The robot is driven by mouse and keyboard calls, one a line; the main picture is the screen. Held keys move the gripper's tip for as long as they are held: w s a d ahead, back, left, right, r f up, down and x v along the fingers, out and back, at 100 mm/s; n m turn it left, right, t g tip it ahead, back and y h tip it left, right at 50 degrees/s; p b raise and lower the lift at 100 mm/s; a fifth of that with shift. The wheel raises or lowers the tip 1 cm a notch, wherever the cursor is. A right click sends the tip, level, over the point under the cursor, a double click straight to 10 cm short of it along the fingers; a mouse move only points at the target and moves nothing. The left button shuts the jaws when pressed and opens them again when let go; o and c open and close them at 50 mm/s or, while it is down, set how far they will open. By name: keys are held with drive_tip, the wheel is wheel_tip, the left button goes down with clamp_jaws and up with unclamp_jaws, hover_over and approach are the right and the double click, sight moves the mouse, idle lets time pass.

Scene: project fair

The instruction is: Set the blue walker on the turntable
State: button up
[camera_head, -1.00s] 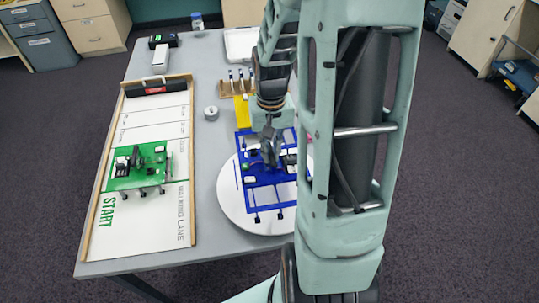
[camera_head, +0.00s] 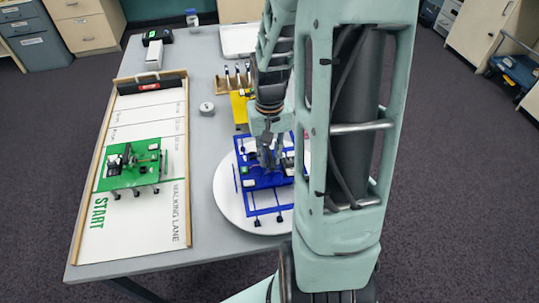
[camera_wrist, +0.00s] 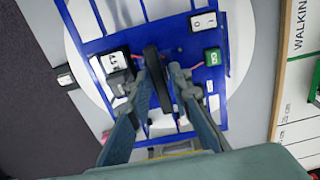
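The blue walker (camera_head: 262,180), a flat blue frame with small black feet, is on the round white turntable (camera_head: 228,204) in the head view. In the wrist view the walker (camera_wrist: 205,45) lies below my gripper, with the white turntable (camera_wrist: 82,12) under it. My gripper (camera_wrist: 160,82) has its fingers on either side of the walker's upright black part (camera_wrist: 152,62). A narrow gap shows on the right side of this part. Contact on the left is unclear. My gripper (camera_head: 270,160) is over the walker in the head view, and my arm hides the right side of the turntable.
A green walker (camera_head: 135,175) stands on the white walking lane (camera_head: 135,222) at the left. A yellow item (camera_head: 239,106), a wooden rack (camera_head: 222,84), a grey roll (camera_head: 207,109) and a white tray (camera_head: 238,42) lie farther back. Bare grey table separates the lane and turntable.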

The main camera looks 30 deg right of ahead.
drive_tip(key=shift+o, duration=0.5)
drive_tip(key=shift+r, duration=0.1)
wheel_tip(320, 180, up, 12)
drive_tip(key=p, duration=0.1)
idle(0.4)
